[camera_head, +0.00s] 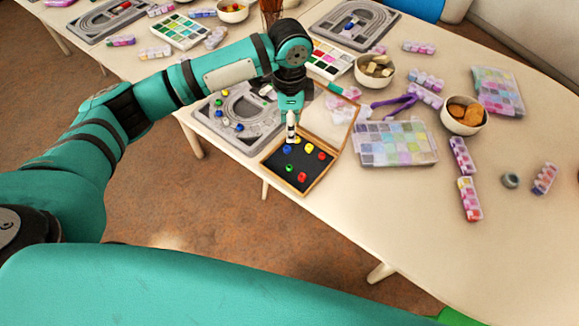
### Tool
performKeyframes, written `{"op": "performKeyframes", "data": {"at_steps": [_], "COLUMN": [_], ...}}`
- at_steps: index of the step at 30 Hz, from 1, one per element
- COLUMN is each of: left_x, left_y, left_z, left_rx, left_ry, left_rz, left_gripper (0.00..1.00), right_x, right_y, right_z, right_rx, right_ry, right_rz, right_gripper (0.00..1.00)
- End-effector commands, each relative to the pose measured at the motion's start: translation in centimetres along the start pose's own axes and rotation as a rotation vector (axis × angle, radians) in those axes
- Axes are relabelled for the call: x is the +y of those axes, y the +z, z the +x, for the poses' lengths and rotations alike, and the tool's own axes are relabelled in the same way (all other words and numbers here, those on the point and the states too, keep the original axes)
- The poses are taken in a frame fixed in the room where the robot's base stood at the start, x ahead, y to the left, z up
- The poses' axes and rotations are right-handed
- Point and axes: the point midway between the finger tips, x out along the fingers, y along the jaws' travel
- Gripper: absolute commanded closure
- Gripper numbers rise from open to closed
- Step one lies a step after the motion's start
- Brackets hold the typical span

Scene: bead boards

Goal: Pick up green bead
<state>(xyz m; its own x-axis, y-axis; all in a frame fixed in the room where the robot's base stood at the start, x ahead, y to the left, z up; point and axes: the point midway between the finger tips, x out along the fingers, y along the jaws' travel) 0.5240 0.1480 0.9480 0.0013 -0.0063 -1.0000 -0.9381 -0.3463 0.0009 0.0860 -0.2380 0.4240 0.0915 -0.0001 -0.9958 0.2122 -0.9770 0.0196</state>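A green bead (289,168) lies on the dark floor of a small open wooden box (328,174) near the table's front edge. A blue bead (287,149), a yellow bead (309,147) and red beads (302,177) lie in the same box. My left gripper (291,141) points down over the back left part of the box, just behind the green bead and close to the blue one. Its fingers show as one narrow column, so their opening is unclear. The bead is apart from the fingertips in the picture. My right gripper is out of view.
A grey bead board (250,141) with several beads lies left of the box, partly under my arm. A clear bead case (395,160), purple pliers (395,103) and bowls (463,116) stand to the right.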

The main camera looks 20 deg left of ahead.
Motion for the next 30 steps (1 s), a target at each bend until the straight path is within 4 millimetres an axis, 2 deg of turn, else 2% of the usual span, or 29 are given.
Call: {"op": "performKeyframes", "data": {"at_steps": [2, 5, 12, 18, 26, 30], "left_x": [-0.2, -0.1, -0.1, -0.1, -0.1, 0.5], "left_y": [0.3, 0.3, 0.4, 0.3, 0.3, 0.4], "left_z": [0.2, 1.6, 6.8, 10.5, 12.3, 14.3], "left_rx": [-0.01, -0.012, -0.011, -0.008, -0.008, -0.009], "left_ry": [0.001, 0.005, 0.004, 0.002, 0.001, 0.002], "left_rz": [0.0, -0.001, -0.002, 0.0, -0.001, 0.001], "left_gripper": [0.52, 0.52, 0.52, 0.52, 0.52, 0.52], "right_x": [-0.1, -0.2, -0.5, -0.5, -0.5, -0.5], "right_y": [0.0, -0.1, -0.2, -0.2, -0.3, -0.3], "right_z": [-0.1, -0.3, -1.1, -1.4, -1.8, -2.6], "right_rx": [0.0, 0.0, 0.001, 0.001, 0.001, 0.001], "right_ry": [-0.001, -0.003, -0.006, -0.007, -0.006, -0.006], "right_rz": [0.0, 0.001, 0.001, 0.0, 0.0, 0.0], "right_gripper": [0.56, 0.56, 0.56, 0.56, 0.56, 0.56]}}
